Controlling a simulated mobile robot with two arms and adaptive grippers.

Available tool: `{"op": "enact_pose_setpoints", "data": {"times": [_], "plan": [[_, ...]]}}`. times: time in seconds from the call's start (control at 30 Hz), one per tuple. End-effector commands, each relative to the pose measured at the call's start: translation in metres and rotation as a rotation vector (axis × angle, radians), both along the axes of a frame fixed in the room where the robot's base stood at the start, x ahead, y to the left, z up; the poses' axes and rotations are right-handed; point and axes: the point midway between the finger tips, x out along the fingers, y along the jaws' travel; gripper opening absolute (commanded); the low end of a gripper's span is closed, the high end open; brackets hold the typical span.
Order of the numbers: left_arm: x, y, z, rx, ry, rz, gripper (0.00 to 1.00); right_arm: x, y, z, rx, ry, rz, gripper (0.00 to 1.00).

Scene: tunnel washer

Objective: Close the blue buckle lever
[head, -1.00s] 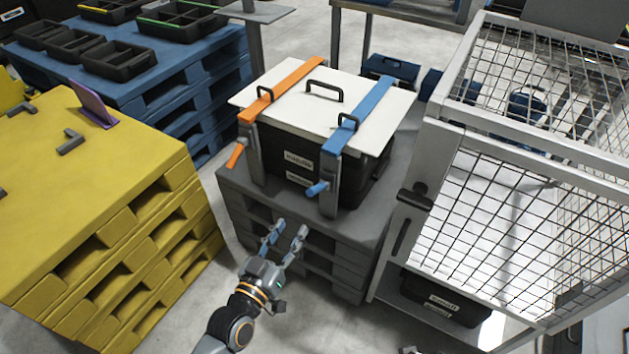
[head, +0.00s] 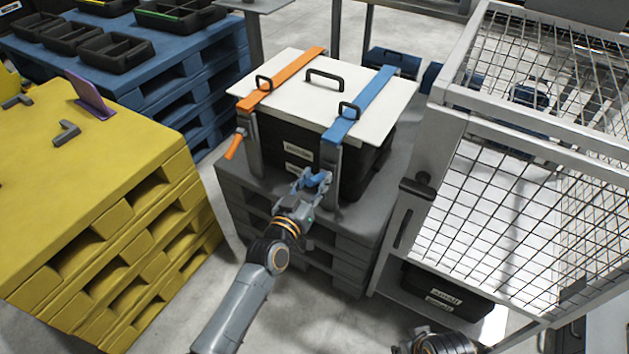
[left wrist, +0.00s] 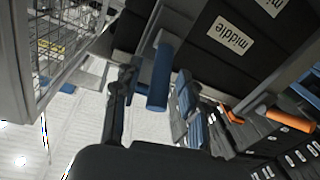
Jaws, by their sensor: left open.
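The blue buckle lever (head: 318,180) hangs low on the front of the black crate, below the blue strap (head: 362,103). Its round blue handle also shows in the left wrist view (left wrist: 160,76), sticking out from the crate. My left gripper (head: 313,181) is open at the lever and partly covers it in the head view. In the left wrist view the handle appears between the two fingers (left wrist: 155,98). I cannot tell whether either finger touches it. Part of my right arm shows at the bottom edge; its fingers are not clear.
An orange strap (head: 285,76) with its orange lever (head: 235,145) is to the left on the white lid (head: 310,96). The crate stands on a grey pallet (head: 268,205). A wire cage (head: 500,195) stands close on the right, a yellow pallet stack (head: 120,190) on the left.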

Motion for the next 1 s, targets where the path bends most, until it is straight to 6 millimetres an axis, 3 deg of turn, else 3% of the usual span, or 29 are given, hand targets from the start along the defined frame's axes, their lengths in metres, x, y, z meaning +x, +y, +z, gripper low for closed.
{"op": "enact_pose_setpoints", "data": {"times": [0.17,0.4,0.83,1.0], "plan": [[0.0,0.0,0.0,0.0,0.0,0.0,0.42,0.0,0.0,0.0,0.0,0.0,0.0,0.34],[0.0,0.0,0.0,0.0,0.0,0.0,0.0,0.0,0.0,0.0,-0.001,0.0,0.0,0.34],[-0.001,0.0,-0.002,-0.001,-0.005,0.0,0.0,-0.001,0.0,-0.001,-0.002,0.005,-0.001,0.34],[-0.001,0.001,-0.004,-0.009,-0.019,0.0,0.0,-0.003,-0.001,0.026,0.001,-0.017,-0.001,0.34]]}}
